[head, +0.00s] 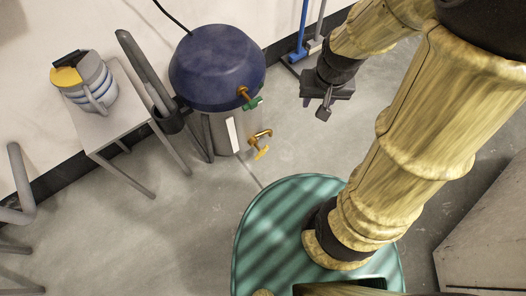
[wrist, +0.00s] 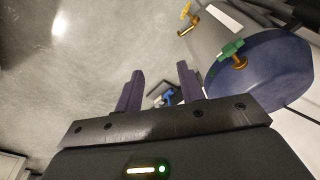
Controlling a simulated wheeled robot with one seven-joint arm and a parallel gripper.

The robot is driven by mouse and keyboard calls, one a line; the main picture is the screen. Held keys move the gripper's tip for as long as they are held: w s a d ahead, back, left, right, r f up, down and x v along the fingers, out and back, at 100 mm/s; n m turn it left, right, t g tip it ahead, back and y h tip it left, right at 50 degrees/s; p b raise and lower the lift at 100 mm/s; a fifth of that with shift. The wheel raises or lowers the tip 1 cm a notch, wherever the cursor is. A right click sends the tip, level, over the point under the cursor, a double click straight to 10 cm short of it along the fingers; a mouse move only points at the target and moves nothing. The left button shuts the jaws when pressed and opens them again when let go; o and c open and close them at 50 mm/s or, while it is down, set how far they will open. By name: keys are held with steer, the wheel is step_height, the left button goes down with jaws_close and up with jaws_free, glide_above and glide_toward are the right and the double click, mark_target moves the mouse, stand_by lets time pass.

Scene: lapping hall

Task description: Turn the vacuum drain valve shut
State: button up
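A steel vessel (head: 222,132) with a domed blue lid (head: 228,68) stands on the floor by the wall. Two small brass valves stick out of its front. The upper valve has a green handle (head: 253,103); the lower has a yellow handle (head: 262,153). I cannot tell which is the vacuum drain valve. In the wrist view the green handle (wrist: 231,49) and yellow handle (wrist: 186,10) show at the upper right. My gripper (head: 318,105) hangs to the right of the vessel, apart from both valves. Its dark fingers (wrist: 159,88) are spread with nothing between them.
Blue and grey poles (head: 302,28) stand behind my gripper. Floor (head: 200,235) in front is clear.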

steer(key=w+a+f+m+g+y+b, duration=0.1)
steer(key=w+a+f+m+b, duration=0.15)
steer(key=w+f, duration=0.45)
steer(key=w+a+f+m+g+y+b, duration=0.1)
steer(key=w+f+m+g+b, duration=0.15)
steer(key=f, duration=0.85)
steer(key=m+y+b, duration=0.2)
steer(key=m+b, duration=0.2)
glide_toward(265, 149)
steer(key=w+v, duration=0.1)
steer(key=v, duration=0.4)
steer(key=shift+s+d+r+g, duration=0.1)
steer(key=shift+s+g, duration=0.05)
steer(key=shift+g, duration=0.1)
steer(key=b+x, duration=0.9)
steer(key=x, duration=0.8)
steer(key=shift+a, duration=0.25)
steer(key=shift+c, duration=0.2)
jaws_close()
